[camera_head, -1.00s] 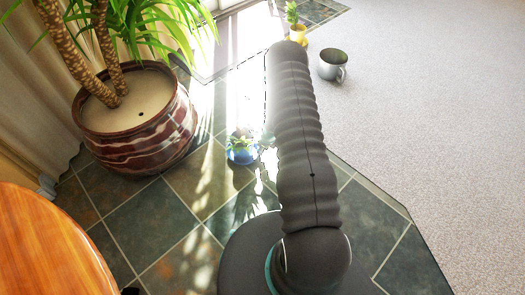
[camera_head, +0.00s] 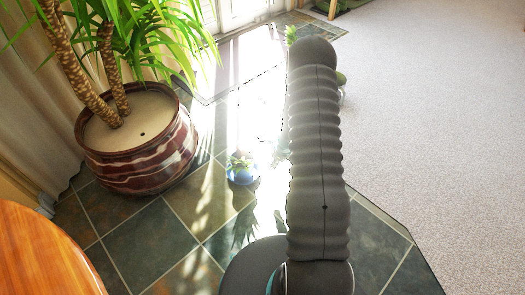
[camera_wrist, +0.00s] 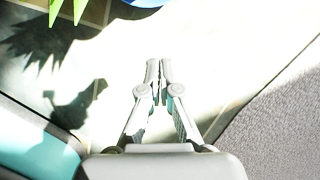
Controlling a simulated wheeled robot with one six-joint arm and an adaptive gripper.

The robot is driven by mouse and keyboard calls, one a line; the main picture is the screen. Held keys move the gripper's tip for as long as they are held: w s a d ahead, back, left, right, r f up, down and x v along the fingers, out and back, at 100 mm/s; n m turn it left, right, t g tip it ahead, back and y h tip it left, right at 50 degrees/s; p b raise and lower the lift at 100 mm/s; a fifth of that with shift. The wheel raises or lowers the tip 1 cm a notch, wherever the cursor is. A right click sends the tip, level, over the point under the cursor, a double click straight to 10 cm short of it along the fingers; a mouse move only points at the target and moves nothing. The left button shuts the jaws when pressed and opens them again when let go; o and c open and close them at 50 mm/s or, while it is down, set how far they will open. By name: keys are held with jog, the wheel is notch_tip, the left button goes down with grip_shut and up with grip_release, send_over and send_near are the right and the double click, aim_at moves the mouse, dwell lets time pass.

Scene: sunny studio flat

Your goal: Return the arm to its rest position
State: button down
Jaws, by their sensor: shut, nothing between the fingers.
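My arm (camera_head: 318,165) rises through the middle of the head view, and its upper links hide my gripper there. In the wrist view my gripper (camera_wrist: 159,78) is shut and empty, its two pale fingertips together above the sunlit floor. A small blue pot with a plant (camera_head: 240,170) stands on the tiles left of my arm in the head view. Its blue edge (camera_wrist: 146,2) and green leaves (camera_wrist: 68,9) show at the top of the wrist view, apart from my fingers.
A large striped planter (camera_head: 140,150) with a palm stands at the left. A wooden table (camera_head: 40,255) fills the lower left corner. The carpet (camera_head: 440,110) at the right is clear. A green plant (camera_head: 292,35) and an unclear object (camera_head: 341,80) show partly behind my arm.

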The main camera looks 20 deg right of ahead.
jog(key=s+a+r+n+g+y, duration=0.1)
jog(key=s+a+n+g+y, duration=0.1)
jog(key=s+a+n, duration=0.3)
jog(key=s+a+r+n+t+h+p, duration=0.1)
jog(key=s+a+r+n, duration=0.3)
jog(key=r, duration=1.3)
jog(key=s+a+r+n+t+h+p, duration=0.1)
jog(key=s+a+r+n, duration=0.3)
jog(key=s+r+n, duration=0.6)
jog(key=s+a+r+n+t+h+p, duration=0.1)
jog(key=s+a+r+n+t, duration=0.2)
jog(key=r, duration=2.1)
jog(key=s+a+n, duration=0.1)
jog(key=s+n, duration=0.4)
jog(key=shift+a+r+n+h, duration=0.3)
jog(key=shift+a+r+h, duration=0.1)
